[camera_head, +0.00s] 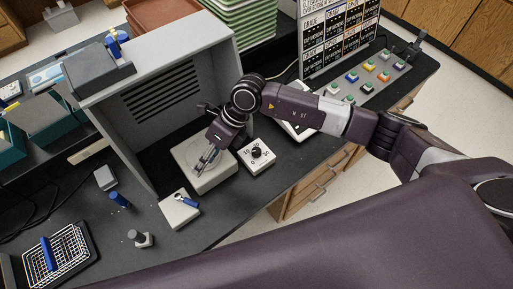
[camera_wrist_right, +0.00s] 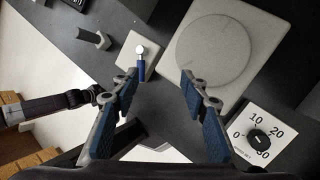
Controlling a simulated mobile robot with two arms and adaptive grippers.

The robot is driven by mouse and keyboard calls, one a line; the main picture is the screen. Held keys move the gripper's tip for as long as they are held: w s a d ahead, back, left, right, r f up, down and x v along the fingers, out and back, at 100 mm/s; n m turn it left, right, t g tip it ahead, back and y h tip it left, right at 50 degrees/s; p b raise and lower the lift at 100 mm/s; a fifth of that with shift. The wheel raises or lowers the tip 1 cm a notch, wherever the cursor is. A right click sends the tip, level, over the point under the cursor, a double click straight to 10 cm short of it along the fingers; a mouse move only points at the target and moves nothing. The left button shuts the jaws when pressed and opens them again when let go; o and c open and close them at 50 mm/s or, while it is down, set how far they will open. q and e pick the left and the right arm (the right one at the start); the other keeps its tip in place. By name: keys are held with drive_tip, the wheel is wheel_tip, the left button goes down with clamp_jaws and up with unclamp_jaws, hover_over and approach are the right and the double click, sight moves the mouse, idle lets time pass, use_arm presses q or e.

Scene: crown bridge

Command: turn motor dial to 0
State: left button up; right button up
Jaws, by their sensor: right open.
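The motor dial is a black round knob (camera_head: 256,152) on a white square box (camera_head: 263,164) marked 0, 10, 20 and 30. In the right wrist view the knob (camera_wrist_right: 259,139) is at the lower right, and its pointer's setting is too small to read surely. My right gripper (camera_head: 207,158) is open and empty, over the grey block with a round plate (camera_head: 190,178), left of the dial. In the right wrist view its fingers (camera_wrist_right: 162,88) are apart, with the dial beyond the right-hand finger and not touched. My left gripper does not show.
A grey slotted cabinet (camera_head: 165,95) stands behind the block. A white box with a blue handle (camera_head: 181,207) and a grey knobbed piece (camera_head: 140,238) are at the front left. A panel of coloured buttons (camera_head: 368,77) is to the right. The bench's front edge lies close to the dial.

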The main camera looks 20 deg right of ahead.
sight(257, 150)
drive_tip(key=w+d+h, duration=0.1)
drive_tip(key=d+h, duration=0.1)
drive_tip(key=d, duration=0.3)
drive_tip(key=w+d+f+h, duration=0.1)
drive_tip(key=w+d+h, duration=0.1)
drive_tip(key=d, duration=0.3)
drive_tip(key=w+d+f+h, duration=0.1)
drive_tip(key=d+h, duration=0.1)
drive_tip(key=d, duration=0.4)
drive_tip(key=shift+w+t+h, duration=0.3)
drive_tip(key=shift+w+t, duration=0.05)
drive_tip(key=shift+t, duration=0.05)
drive_tip(key=shift+d+f, duration=0.2)
wheel_tip(257, 150, down, 6)
drive_tip(key=shift+f+p, duration=0.1)
drive_tip(key=shift+p, duration=0.95)
drive_tip(key=shift+w+f, duration=0.1)
drive_tip(key=shift+f, duration=0.45)
